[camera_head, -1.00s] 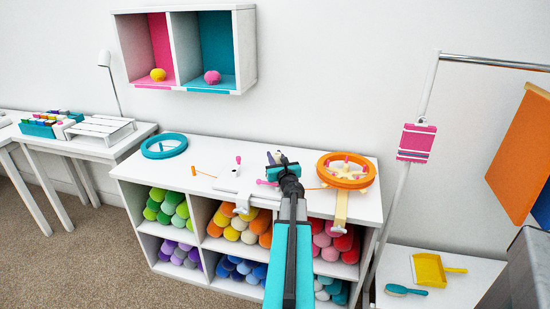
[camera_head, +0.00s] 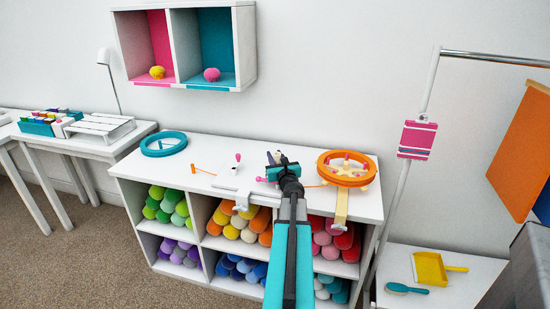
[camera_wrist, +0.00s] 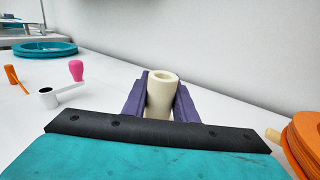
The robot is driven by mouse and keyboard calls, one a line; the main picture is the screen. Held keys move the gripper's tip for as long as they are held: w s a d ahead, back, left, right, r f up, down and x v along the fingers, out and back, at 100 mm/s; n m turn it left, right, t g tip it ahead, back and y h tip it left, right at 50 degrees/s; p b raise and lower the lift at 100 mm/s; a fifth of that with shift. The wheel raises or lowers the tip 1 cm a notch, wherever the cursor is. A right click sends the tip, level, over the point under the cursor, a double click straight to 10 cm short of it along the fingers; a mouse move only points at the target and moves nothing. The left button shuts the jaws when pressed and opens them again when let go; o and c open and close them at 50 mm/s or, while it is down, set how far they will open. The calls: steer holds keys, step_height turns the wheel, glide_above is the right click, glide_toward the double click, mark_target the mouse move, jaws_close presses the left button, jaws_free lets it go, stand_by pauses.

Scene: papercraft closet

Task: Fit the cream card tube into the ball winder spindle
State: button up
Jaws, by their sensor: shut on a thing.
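My gripper (camera_wrist: 160,98) is shut on the cream card tube (camera_wrist: 160,90), with a purple finger on each side. The tube stands upright between the fingers, its open round end facing up. In the head view my gripper (camera_head: 275,158) is over the white table top, and the tube is hard to make out there. The ball winder (camera_head: 237,178) is left of my gripper, near the table's front edge. In the wrist view a white round part with a dark opening (camera_wrist: 47,98) and an arm to a pink knob (camera_wrist: 76,70) shows at left, apart from the tube.
An orange ring swift (camera_head: 346,168) stands close to the right of my gripper. A teal ring (camera_head: 164,144) lies at the table's left end, with a small orange peg (camera_head: 194,169) nearby. A metal clamp (camera_head: 243,196) grips the front edge. The wall is behind.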

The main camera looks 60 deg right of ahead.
steer(key=shift+r, duration=0.1)
steer(key=shift+r+p, duration=0.35)
steer(key=shift+p, duration=0.05)
steer(key=shift+r+p, duration=1.35)
steer(key=shift+r, duration=0.45)
steer(key=shift+b, duration=0.45)
stand_by(1.5)
steer(key=shift+f+b, duration=2.3)
steer(key=shift+f, duration=0.05)
stand_by(0.8)
steer(key=o, duration=1.1)
